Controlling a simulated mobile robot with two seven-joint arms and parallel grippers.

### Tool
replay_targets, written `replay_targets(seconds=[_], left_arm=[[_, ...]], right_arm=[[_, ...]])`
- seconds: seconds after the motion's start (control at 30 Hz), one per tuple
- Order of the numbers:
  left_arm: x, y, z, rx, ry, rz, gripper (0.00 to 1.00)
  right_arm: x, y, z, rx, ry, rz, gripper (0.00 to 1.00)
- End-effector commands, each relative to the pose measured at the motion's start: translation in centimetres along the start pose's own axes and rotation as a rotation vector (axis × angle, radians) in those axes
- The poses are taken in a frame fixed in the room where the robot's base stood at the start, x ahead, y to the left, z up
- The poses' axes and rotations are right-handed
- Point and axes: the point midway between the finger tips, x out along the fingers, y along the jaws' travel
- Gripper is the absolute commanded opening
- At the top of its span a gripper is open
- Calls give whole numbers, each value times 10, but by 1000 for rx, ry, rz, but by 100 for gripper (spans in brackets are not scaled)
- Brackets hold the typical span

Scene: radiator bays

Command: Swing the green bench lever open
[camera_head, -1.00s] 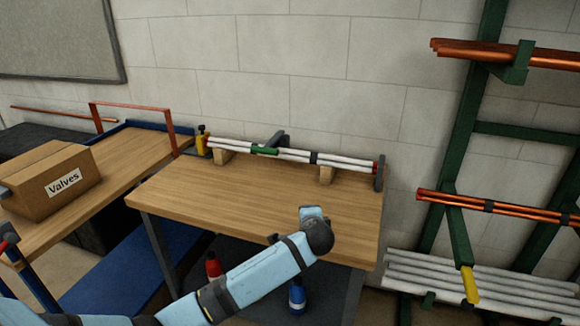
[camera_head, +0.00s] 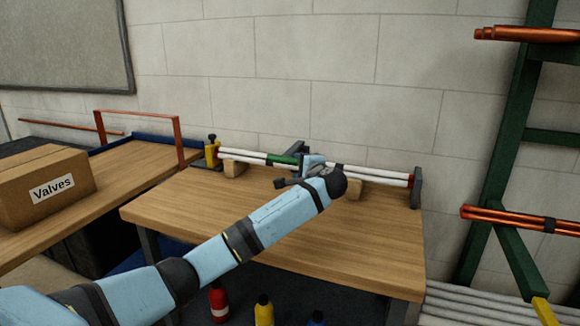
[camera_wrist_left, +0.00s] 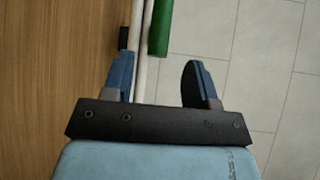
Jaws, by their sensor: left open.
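The green lever (camera_head: 283,160) lies along the white pipes (camera_head: 377,174) at the back of the wooden bench. In the left wrist view its green bar (camera_wrist_left: 160,28) is at the top, beyond the fingertips and between their lines. My left gripper (camera_head: 297,173) is at the bench's back, just right of the lever, and hides part of the pipes. In the left wrist view my left gripper (camera_wrist_left: 160,80) is open and holds nothing. The white pipes (camera_wrist_left: 143,45) pass close to its left finger; whether they touch cannot be told. My right gripper is not in view.
A yellow clamp-like piece (camera_head: 212,151) stands at the pipes' left end, a grey bracket (camera_head: 416,188) at the right end. The wall is close behind. A Valves box (camera_head: 45,186) sits on the left table. The bench top (camera_head: 180,205) is clear in front.

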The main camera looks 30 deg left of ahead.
Motion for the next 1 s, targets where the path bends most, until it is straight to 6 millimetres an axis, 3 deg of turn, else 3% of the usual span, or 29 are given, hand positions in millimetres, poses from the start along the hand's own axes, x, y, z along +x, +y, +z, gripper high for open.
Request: replay_targets(seconds=[0.23, 0.3, 0.5, 0.77, 0.8, 0.87, 1.0], left_arm=[[50, 2, 0, 0, -1, 1, 53], [59, 2, 0, 0, -1, 0, 53], [73, 1, -1, 0, 1, 1, 53], [74, 1, -1, 0, 2, 1, 53], [74, 1, -1, 0, 2, 1, 50], [74, 1, -1, 0, 2, 1, 37], [74, 1, -1, 0, 2, 1, 4]], right_arm=[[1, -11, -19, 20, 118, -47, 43], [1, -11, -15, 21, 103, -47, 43], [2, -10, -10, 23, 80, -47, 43], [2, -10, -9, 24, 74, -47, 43], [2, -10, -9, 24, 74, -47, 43], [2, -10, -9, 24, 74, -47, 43], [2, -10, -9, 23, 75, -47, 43]])
